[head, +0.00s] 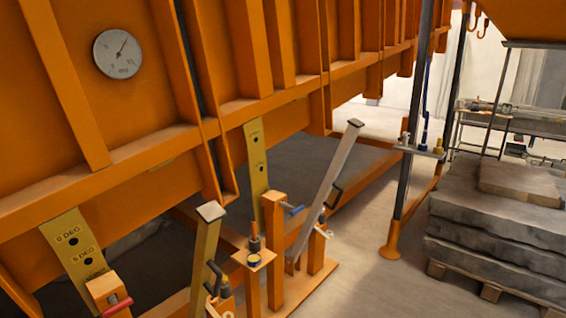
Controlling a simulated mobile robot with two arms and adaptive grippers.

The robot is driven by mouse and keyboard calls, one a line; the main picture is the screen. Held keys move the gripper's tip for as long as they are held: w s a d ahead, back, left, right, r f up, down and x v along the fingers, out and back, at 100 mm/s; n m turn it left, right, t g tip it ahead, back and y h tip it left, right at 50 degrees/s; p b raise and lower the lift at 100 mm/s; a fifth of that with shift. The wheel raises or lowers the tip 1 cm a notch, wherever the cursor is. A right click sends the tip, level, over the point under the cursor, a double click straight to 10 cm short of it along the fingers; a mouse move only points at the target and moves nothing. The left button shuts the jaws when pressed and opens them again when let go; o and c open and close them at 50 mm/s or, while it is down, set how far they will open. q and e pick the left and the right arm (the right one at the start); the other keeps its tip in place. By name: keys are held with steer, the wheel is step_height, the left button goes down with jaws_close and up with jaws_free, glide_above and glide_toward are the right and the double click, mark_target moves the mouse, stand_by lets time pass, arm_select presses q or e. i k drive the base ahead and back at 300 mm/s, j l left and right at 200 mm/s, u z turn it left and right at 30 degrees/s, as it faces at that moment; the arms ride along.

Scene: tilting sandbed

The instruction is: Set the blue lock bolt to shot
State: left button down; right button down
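The blue lock bolt (292,209) sits on a short orange post (274,245) near the middle of the head view. Its blue handle sticks out to the right from the top of the post. Behind the post hangs a yellow plate with holes (257,165). The far end of the bolt is hidden by the post, so I cannot tell whether it enters a hole. Neither of my grippers shows in this view.
A grey lever (328,185) leans just right of the blue bolt. Another lever (203,255) and a small stand (254,258) are in front. A red bolt (118,305) is lower left. Stacked grey slabs (490,240) stand right, with bare floor (370,225) between.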

mark_target(295, 211)
steer(key=i+z, duration=0.15)
steer(key=i, duration=1.9)
